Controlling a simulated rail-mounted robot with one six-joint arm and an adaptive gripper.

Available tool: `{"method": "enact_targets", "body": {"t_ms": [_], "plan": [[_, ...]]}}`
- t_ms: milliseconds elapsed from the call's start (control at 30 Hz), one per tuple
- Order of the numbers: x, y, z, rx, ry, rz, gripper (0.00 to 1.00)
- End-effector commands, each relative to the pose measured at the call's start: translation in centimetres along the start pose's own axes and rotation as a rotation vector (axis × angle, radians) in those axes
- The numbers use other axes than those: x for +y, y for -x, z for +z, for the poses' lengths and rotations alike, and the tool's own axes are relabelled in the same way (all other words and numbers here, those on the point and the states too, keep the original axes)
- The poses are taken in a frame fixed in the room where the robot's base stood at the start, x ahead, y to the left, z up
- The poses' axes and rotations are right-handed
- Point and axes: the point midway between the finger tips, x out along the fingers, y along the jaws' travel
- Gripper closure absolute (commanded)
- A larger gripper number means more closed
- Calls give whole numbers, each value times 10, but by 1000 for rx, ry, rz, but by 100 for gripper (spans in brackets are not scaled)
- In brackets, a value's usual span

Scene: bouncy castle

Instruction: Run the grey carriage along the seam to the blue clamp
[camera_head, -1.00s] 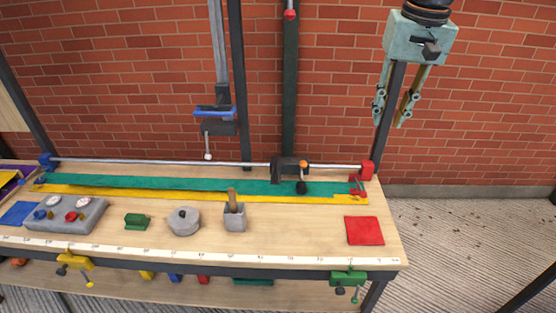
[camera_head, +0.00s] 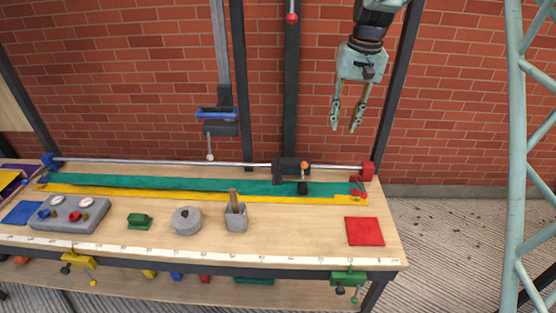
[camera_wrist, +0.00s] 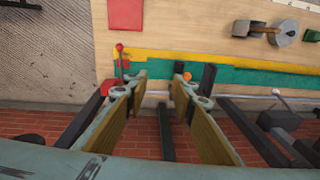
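The dark grey carriage (camera_head: 290,168) sits on the silver rail (camera_head: 150,161) towards its right end, with an orange knob and a black knob. In the wrist view the carriage (camera_wrist: 208,78) is beyond the fingertips, partly hidden by a finger. The seam runs between the green strip (camera_head: 130,183) and the yellow strip (camera_head: 130,194). A small blue clamp (camera_head: 43,180) is at the strips' left end, near the rail's blue end block (camera_head: 49,160). My gripper (camera_head: 345,128) is open and empty, above and right of the carriage; its fingers also show in the wrist view (camera_wrist: 160,78).
A red clamp (camera_head: 358,188) and red end block (camera_head: 368,171) are at the right end.

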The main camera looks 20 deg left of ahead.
Motion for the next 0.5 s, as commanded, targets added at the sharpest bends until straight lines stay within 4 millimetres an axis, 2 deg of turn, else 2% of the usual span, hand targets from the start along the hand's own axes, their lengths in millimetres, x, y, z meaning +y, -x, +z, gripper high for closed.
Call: {"method": "enact_targets", "body": {"t_ms": [500], "plan": [[-71, -50, -44, -35, 12, -56, 76]]}}
